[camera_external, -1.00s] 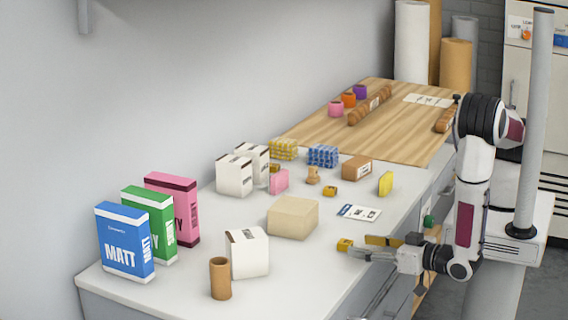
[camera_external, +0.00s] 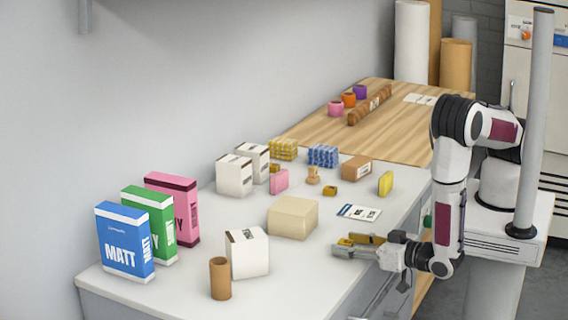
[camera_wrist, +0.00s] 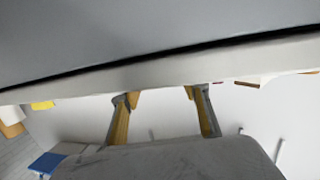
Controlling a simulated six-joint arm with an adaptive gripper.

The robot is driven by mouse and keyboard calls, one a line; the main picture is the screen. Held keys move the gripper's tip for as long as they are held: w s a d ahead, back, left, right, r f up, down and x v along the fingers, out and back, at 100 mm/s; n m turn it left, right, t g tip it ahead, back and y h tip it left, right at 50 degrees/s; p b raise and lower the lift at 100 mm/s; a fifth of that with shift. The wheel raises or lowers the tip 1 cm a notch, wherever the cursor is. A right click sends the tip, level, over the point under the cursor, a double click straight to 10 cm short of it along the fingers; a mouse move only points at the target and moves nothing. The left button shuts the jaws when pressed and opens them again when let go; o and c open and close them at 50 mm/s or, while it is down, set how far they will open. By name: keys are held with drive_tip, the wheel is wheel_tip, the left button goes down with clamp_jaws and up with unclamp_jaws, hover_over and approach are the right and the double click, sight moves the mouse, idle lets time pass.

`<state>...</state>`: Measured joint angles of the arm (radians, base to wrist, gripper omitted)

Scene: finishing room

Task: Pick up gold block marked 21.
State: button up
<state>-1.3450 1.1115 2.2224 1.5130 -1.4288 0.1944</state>
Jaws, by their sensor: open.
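A small gold block (camera_external: 345,242) sits near the front edge of the counter in the external view, at my fingertips. My gripper (camera_external: 346,245) is open, low and pointing left, with its two fingers at the block; whether the block is fully between them I cannot tell. Two more small gold blocks lie farther back, one (camera_external: 330,190) mid-counter and one (camera_external: 274,168) by the white boxes. No number is legible on any of them. In the wrist view my gripper (camera_wrist: 160,96) shows two spread fingers, and I cannot clearly make out the block between them.
A cream block (camera_external: 293,218), white box (camera_external: 247,254) and brown tube (camera_external: 220,278) stand left of my gripper. A white card (camera_external: 359,212) lies behind it, with a yellow block (camera_external: 386,183) beyond. The counter edge (camera_wrist: 160,73) crosses the wrist view.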

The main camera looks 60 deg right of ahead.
sight(351, 243)
idle(0.4)
clamp_jaws()
drive_tip(key=shift+r, duration=0.25)
drive_tip(key=shift+r, duration=4.75)
